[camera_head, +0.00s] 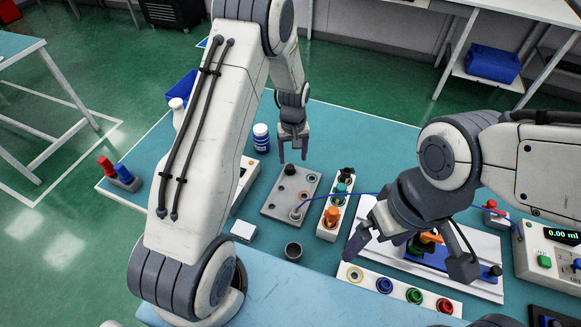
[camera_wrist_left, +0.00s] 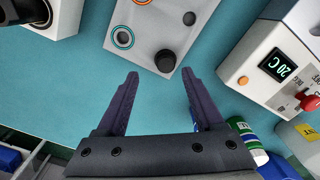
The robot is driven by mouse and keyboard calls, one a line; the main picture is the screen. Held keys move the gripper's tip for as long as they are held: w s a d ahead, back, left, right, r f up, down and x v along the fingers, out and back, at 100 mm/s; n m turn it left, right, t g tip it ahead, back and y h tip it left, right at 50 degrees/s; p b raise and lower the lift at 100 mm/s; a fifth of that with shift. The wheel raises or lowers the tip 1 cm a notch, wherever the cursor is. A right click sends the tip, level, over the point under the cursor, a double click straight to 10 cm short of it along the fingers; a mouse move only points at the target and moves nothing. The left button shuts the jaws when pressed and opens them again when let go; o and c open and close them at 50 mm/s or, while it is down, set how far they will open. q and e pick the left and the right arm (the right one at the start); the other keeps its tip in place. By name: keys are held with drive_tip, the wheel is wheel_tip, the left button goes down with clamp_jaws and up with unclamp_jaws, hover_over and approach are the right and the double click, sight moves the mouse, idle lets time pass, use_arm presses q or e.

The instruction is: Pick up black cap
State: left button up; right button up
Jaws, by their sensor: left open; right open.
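A black cap (camera_head: 290,169) sits at the far corner of a grey plate (camera_head: 272,206) with several ringed holes. In the left wrist view the cap (camera_wrist_left: 165,61) stands on the plate's edge, just beyond my fingertips. My left gripper (camera_head: 293,157) is open and empty, pointing down near the cap; it also shows in the left wrist view (camera_wrist_left: 160,75), not touching the cap as far as I can tell. My right gripper (camera_head: 408,258) is open above the front right of the table, over a white board with a blue part.
A white rack (camera_head: 327,232) with coloured plugs stands right of the plate. A row of coloured rings (camera_head: 350,284) lies at the front. A dark cup (camera_head: 293,250), a white-and-blue bottle (camera_head: 261,138) and a metered device (camera_head: 547,253) are also on the table.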

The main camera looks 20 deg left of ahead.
sight(290, 166)
use_arm(q)
drive_tip(key=f, duration=0.1)
drive_tip(key=f+p, duration=0.1)
drive_tip(key=f, duration=0.1)
drive_tip(key=shift+s+a+f, duration=0.25)
drive_tip(key=shift+a+f, duration=0.05)
drive_tip(key=shift+a, duration=0.1)
drive_tip(key=shift+f+p, duration=0.3)
drive_tip(key=shift+f, duration=0.35)
clamp_jaws()
drive_tip(key=shift+r, duration=0.1)
